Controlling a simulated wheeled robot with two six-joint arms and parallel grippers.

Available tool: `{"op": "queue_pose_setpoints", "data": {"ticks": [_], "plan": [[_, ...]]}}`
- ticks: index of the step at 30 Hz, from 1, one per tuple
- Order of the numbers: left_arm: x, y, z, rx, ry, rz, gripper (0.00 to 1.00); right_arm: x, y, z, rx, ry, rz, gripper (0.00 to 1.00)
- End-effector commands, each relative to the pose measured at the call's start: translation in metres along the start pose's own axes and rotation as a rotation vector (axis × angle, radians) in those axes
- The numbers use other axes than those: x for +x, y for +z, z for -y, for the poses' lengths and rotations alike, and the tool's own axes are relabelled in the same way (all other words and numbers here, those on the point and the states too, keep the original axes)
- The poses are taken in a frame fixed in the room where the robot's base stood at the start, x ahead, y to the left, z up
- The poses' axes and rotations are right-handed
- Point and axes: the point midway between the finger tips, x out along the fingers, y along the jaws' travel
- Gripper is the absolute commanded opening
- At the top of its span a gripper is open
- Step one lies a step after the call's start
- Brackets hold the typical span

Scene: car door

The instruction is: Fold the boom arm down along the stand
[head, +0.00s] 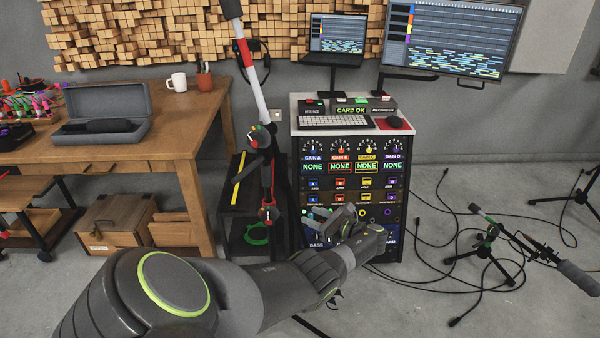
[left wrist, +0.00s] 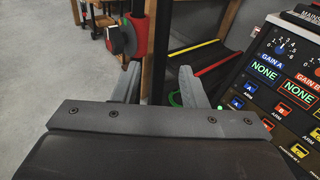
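The boom arm (head: 245,60) is white with a red band and a dark upper end. It rises steeply from the stand's joint and leans left, its top cut off by the frame edge. The stand (head: 268,185) is a dark pole with red parts and a knob near the joint, in front of a low black shelf. My left gripper (head: 329,214) is in front of the rack, right of the stand. In the left wrist view its fingers (left wrist: 158,88) are apart. A dark pole (left wrist: 160,45) and a red collar with a knob (left wrist: 135,32) show beyond them; contact is unclear. My right gripper is not in view.
An equipment rack (head: 352,165) with keyboard and laptop stands right behind my left gripper. A wooden table (head: 150,148) is at left. A smaller stand with a microphone (head: 490,236) and loose cables lie to the right. Floor at the right is partly clear.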

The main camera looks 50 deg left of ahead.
Motion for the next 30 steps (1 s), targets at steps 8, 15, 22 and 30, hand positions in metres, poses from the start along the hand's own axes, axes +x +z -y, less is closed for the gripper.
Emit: {"op": "queue_pose_setpoints", "data": {"ticks": [8,15,22,30], "plan": [[-0.063,0.0,0.0,-0.001,-0.001,-0.001,0.39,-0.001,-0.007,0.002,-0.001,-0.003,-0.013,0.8],[-0.086,-0.001,-0.001,0.0,0.001,0.0,0.39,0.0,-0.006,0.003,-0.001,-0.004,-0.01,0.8],[-0.089,0.0,-0.001,0.0,0.001,0.001,0.39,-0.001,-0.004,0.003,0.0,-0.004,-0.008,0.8],[-0.089,0.0,-0.001,0.0,0.001,0.001,0.39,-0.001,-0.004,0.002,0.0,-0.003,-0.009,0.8]]}}
